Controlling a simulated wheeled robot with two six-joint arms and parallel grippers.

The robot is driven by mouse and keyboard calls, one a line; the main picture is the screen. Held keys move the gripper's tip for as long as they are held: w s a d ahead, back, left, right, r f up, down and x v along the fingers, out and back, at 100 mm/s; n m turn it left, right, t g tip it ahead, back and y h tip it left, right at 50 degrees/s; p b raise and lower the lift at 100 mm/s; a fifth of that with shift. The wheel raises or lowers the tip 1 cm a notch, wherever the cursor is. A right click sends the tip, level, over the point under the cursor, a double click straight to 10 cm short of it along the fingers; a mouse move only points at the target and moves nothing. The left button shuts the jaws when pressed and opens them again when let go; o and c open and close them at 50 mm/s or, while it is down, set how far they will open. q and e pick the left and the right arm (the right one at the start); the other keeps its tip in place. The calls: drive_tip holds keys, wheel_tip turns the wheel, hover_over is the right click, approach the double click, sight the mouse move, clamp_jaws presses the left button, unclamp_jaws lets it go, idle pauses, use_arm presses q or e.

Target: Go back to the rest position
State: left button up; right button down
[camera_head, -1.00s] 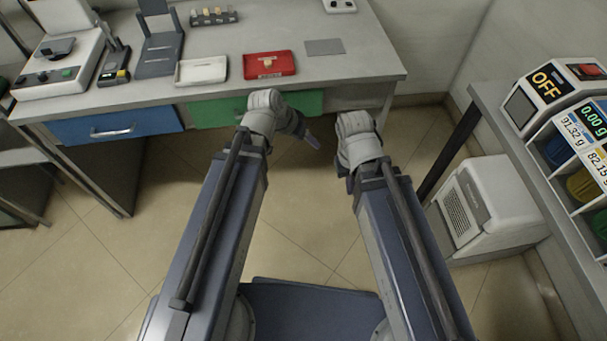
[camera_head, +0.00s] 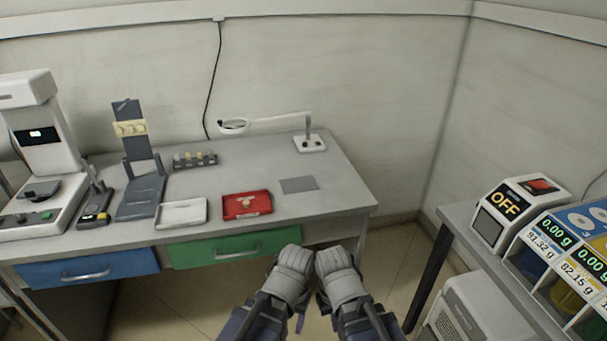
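My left gripper (camera_head: 293,266) and my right gripper (camera_head: 338,268) are side by side, low in the middle of the view, in front of the table's front edge. Both are seen from behind, over their grey wrist housings. Their fingers are hidden, so I cannot tell whether they are open or shut. A thin dark piece shows below the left wrist, too small to make out. Neither gripper visibly touches anything on the table.
The grey table (camera_head: 320,205) bears a white tray (camera_head: 181,213), a red tray (camera_head: 247,204) with a small tan piece, a small rack (camera_head: 195,159) and a magnifier lamp (camera_head: 309,143). A green drawer (camera_head: 230,248) and a blue drawer (camera_head: 88,269) are shut. A side bench (camera_head: 460,217) stands right.

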wheel_tip(320, 180, up, 13)
drive_tip(key=p, duration=1.1)
drive_tip(key=shift+f, duration=0.2)
